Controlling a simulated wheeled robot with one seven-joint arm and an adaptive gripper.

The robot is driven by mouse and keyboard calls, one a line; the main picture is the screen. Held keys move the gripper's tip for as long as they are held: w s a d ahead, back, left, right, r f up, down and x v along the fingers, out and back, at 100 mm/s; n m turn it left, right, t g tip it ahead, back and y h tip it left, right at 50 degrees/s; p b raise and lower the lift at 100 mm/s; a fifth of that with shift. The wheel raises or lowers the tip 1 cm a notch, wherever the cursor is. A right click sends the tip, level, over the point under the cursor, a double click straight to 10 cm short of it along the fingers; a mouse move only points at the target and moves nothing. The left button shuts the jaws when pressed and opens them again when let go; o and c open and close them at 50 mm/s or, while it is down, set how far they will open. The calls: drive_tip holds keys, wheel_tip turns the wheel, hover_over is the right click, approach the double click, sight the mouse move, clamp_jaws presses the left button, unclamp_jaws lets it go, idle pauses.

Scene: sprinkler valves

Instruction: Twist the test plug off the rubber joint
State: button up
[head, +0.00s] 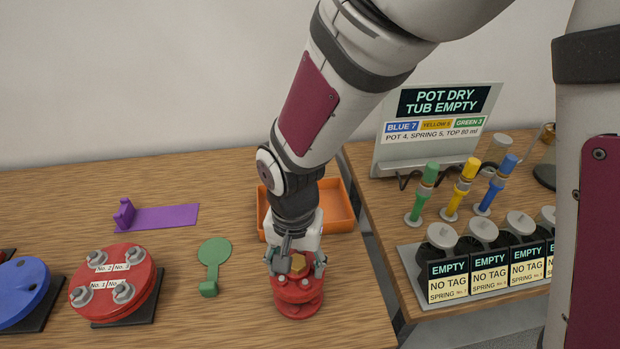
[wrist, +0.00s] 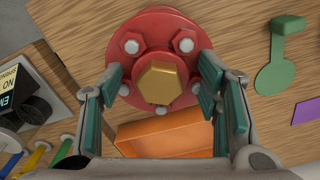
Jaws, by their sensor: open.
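The test plug is a brass hex head (wrist: 158,82) at the centre of a red flanged piece, which I take as the rubber joint (wrist: 170,28). Several pale bolts ring the flange. In the head view the joint (head: 299,304) stands on the table near its front right, with the brass plug (head: 298,263) on top. My gripper (head: 296,266) points down over it. In the wrist view my gripper (wrist: 160,80) is open, its teal-padded fingers on either side of the plug. Gaps show between the pads and the plug. The joint's lower side is hidden.
An orange tray (head: 338,207) lies just behind the joint. A green tag (head: 214,255), a purple strip (head: 165,217), a red bolted disc (head: 113,286) and a blue disc (head: 22,290) lie left. A gap separates the right table, holding a sign (head: 435,130) and labelled pots (head: 490,270).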

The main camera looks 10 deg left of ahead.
drive_tip(key=shift+r+p, duration=1.95)
drive_tip(key=shift+r, duration=1.1)
drive_tip(key=shift+c, duration=1.4)
drive_tip(key=n, duration=0.1)
drive_tip(key=n+p, duration=0.1)
drive_tip(key=n, duration=0.1)
drive_tip(key=n+p, duration=0.1)
drive_tip(key=n, duration=0.1)
drive_tip(key=shift+s+r, duration=0.1)
drive_tip(key=shift+r, duration=0.25)
drive_tip(key=n+p, duration=0.1)
drive_tip(key=n, duration=0.3)
drive_tip(key=shift+r, duration=0.1)
drive_tip(key=shift+n, duration=0.4)
drive_tip(key=shift+f, duration=0.45)
drive_tip(key=shift+f+b, duration=1.45)
drive_tip(key=shift+f, duration=1.65)
